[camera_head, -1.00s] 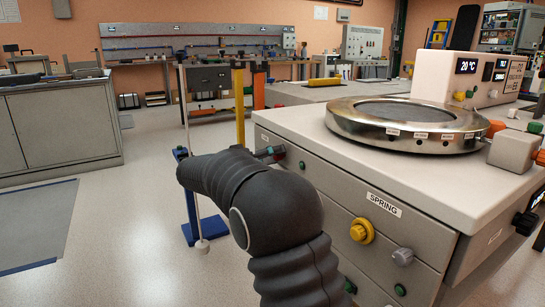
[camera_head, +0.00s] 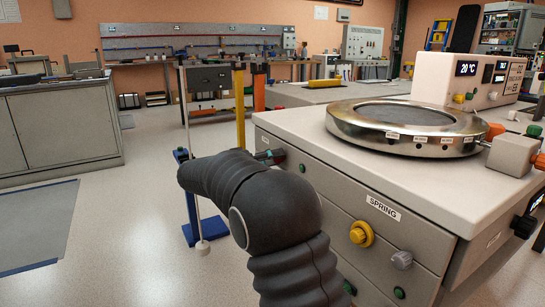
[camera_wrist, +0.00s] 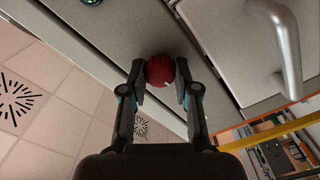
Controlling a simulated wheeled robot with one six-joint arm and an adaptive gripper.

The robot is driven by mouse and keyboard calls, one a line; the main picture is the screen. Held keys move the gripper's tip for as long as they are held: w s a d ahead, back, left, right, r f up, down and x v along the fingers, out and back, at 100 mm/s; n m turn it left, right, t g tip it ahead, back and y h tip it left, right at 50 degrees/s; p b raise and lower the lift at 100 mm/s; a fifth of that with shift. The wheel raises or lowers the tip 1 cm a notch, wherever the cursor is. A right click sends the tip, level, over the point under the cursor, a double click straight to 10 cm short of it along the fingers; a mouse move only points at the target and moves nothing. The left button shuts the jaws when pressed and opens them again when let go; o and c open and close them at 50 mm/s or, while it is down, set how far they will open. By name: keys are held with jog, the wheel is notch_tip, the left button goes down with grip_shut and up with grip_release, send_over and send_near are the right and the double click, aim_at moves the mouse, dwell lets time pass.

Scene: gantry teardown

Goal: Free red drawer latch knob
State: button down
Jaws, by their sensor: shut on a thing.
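The red knob (camera_wrist: 160,70) is round and glossy and sits on the grey cabinet's face in the wrist view. My gripper (camera_wrist: 160,82) has one finger on each side of the knob, shut on it. The grey cabinet (camera_head: 330,183) has a drawer face with a SPRING label (camera_head: 383,208).
A yellow knob (camera_head: 361,233) and a grey knob (camera_head: 401,260) stand out from the drawer face. A pale handle (camera_wrist: 287,45) is beside the red knob. A blue stand with a thin rod (camera_head: 205,232) is left of my arm. Open floor lies further left.

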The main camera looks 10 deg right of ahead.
jog(key=n+p, duration=0.4)
jog(key=n, duration=0.1)
jog(key=shift+r, duration=0.2)
jog(key=n+p, duration=0.4)
jog(key=shift+n, duration=0.4)
jog(key=n+p, duration=0.3)
jog(key=shift+f+n, duration=0.1)
jog(key=shift+n, duration=0.2)
jog(key=shift+f+n+p, duration=0.2)
jog(key=shift+n+p, duration=0.4)
jog(key=shift+n, duration=0.9)
jog(key=c, duration=0.9)
grip_release()
jog(key=shift+d, duration=0.1)
jog(key=shift+o, duration=0.2)
